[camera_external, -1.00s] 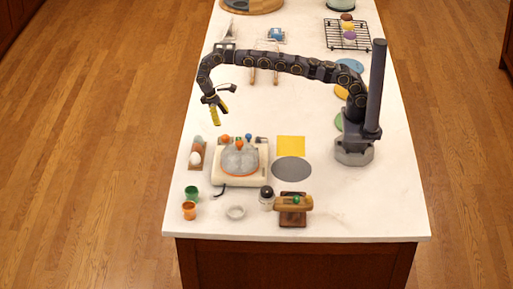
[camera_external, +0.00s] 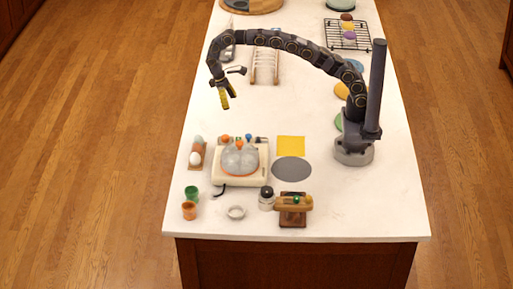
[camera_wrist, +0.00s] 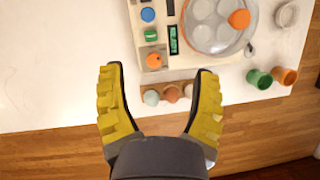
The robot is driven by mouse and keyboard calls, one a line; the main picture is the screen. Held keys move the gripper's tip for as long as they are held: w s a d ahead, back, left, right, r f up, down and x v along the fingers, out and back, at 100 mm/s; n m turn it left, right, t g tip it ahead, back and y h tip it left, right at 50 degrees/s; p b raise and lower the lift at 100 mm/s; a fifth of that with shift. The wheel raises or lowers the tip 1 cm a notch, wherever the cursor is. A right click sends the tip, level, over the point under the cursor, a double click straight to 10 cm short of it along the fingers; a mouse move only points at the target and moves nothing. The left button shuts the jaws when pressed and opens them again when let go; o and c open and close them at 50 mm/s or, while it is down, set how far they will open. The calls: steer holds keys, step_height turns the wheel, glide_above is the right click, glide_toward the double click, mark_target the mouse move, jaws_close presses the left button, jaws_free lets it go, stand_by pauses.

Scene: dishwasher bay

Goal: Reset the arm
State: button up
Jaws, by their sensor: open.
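My gripper (camera_external: 228,98) is open and empty, raised above the left edge of the white counter (camera_external: 300,115). In the wrist view my gripper (camera_wrist: 160,100) shows two yellow ridged fingers spread wide with nothing between them. Beyond the fingertips, in the wrist view, lies a small holder with several eggs (camera_wrist: 172,94). The white egg-cooker-like device (camera_wrist: 178,42) with a clear round lid is farther up in that view. In the external view the device (camera_external: 255,179) stands in front of my gripper, apart from it.
Green cup (camera_external: 191,193) and orange cup (camera_external: 189,210) stand at the front left. A yellow square (camera_external: 291,145) and grey disc (camera_external: 291,169) lie mid-counter. A wooden dish rack (camera_external: 266,66) and black wire rack (camera_external: 346,35) are farther back. Wooden floor surrounds the counter.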

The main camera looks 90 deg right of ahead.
steer(key=s+r+n+t, duration=0.1)
steer(key=s+r, duration=1)
steer(key=s, duration=0.4)
steer(key=s+f+n+t+h, duration=0.1)
steer(key=s+f, duration=0.1)
steer(key=s, duration=1.9)
steer(key=shift+d+f, duration=0.2)
steer(key=shift+d, duration=0.2)
